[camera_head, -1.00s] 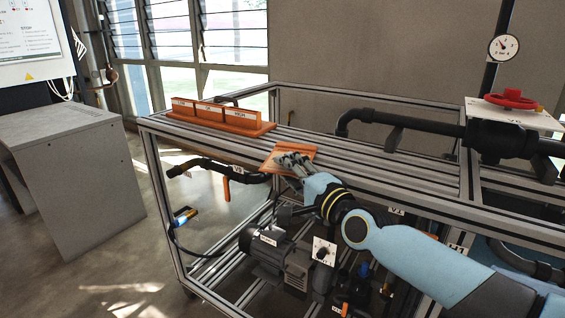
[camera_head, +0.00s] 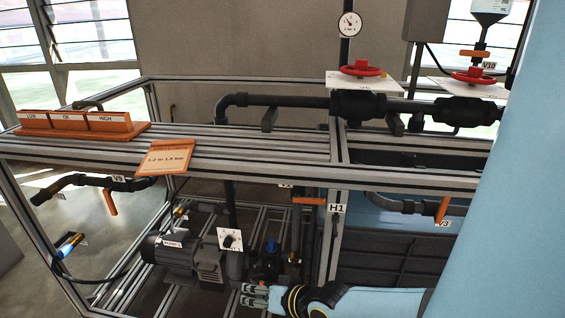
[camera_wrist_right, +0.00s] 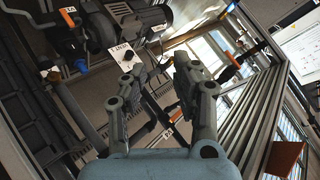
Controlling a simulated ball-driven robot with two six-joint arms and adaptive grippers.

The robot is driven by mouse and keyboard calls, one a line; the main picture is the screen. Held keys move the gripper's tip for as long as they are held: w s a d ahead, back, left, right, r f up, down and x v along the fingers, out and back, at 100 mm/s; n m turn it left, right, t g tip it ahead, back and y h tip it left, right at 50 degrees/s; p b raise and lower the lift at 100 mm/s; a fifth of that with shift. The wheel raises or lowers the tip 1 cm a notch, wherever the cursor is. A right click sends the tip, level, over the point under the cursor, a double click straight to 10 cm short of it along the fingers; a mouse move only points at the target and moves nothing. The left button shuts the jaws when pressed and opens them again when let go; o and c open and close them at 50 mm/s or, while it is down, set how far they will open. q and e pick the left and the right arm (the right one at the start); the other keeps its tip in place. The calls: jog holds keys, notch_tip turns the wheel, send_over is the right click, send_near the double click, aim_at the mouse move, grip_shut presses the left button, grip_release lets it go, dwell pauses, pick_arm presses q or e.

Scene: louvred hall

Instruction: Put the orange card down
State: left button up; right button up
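The orange card (camera_head: 165,158), with the printed text "1.2 to 1.5 bar", lies on the ribbed metal bench top (camera_head: 270,148). Its near edge reaches the front rail. It also shows at the lower right of the right wrist view (camera_wrist_right: 284,158). My right gripper (camera_head: 250,294) is away from the card, below and to the right of it, in front of the bench frame. In the right wrist view its two fingers (camera_wrist_right: 158,75) stand apart with nothing between them. My left gripper is in neither view.
An orange tray (camera_head: 85,131) with bins marked LOW, OK and HIGH stands at the bench's left. Dark pipes with red handwheels (camera_head: 362,69) run behind. A grey pump (camera_head: 180,252) and a small blue-topped part (camera_head: 271,247) sit below.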

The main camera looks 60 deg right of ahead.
jog(key=s+a+f+n+g, duration=0.2)
jog(key=s+f, duration=0.5)
jog(key=s, duration=0.4)
jog(key=s+a+f+n+g, duration=0.2)
jog(key=s+f+n+g, duration=0.2)
jog(key=s, duration=0.7)
jog(key=s+a+f+n+g, duration=0.2)
jog(key=s+f+n+g, duration=0.2)
jog(key=s+f, duration=0.5)
jog(key=shift+s+f, duration=0.3)
jog(key=shift+s, duration=0.95)
jog(key=shift+o, duration=0.2)
